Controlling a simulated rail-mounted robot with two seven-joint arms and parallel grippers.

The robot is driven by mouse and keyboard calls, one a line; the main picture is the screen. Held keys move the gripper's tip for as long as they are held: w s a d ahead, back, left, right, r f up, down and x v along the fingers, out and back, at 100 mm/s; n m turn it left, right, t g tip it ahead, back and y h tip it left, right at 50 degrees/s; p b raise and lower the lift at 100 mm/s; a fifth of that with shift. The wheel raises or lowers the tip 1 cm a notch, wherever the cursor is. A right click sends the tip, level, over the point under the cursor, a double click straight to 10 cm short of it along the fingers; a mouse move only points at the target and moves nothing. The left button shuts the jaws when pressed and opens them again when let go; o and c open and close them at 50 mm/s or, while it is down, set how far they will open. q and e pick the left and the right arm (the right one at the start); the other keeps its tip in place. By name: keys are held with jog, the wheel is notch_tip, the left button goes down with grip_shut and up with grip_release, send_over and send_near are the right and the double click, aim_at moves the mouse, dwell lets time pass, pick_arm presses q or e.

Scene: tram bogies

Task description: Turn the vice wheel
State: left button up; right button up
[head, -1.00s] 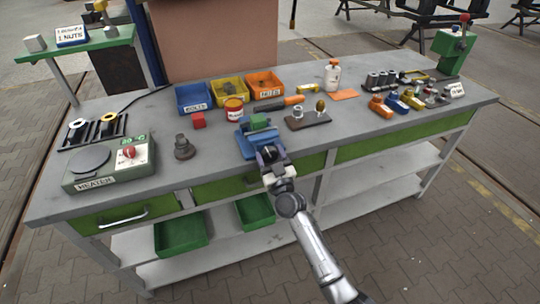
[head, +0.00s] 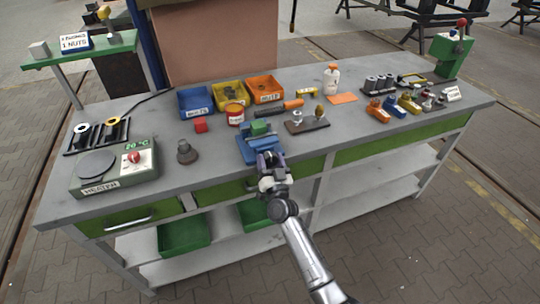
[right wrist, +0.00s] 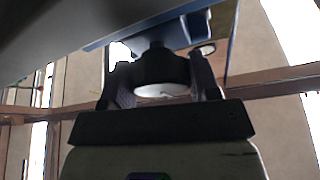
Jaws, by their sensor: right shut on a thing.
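The blue vice (head: 256,150) stands at the front edge of the workbench, with a green block (head: 259,127) in its jaws. My right gripper (head: 269,160) is at the vice's front end and covers the wheel in the head view. In the right wrist view the vice wheel (right wrist: 162,72), dark and round with a pale end face, sits between the two fingers of the right gripper (right wrist: 163,82). The fingers are shut on it from both sides. The blue underside of the vice (right wrist: 190,22) shows just beyond. My left gripper is not in view.
Blue (head: 196,102), yellow (head: 230,94) and orange (head: 265,88) bins stand behind the vice. A heater (head: 115,165) is at the left. The floor before the bench is clear.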

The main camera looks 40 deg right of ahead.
jog(key=m+g+h+p, duration=0.1)
jog(key=m, duration=0.1)
jog(key=m+g+h+p, duration=0.1)
jog(key=m+p, duration=0.1)
jog(key=m, duration=0.1)
jog(key=shift+r, duration=0.2)
jog(key=m+g+h+p, duration=0.1)
jog(key=m+p, duration=0.1)
jog(key=m, duration=0.2)
jog(key=shift+f, duration=0.1)
jog(key=shift+m+g+p, duration=0.4)
jog(key=shift+m, duration=0.1)
jog(key=shift+f, duration=0.1)
jog(key=shift+m, duration=0.3)
jog(key=o, duration=0.8)
jog(key=shift+o, duration=0.6)
jog(key=shift+f, duration=0.1)
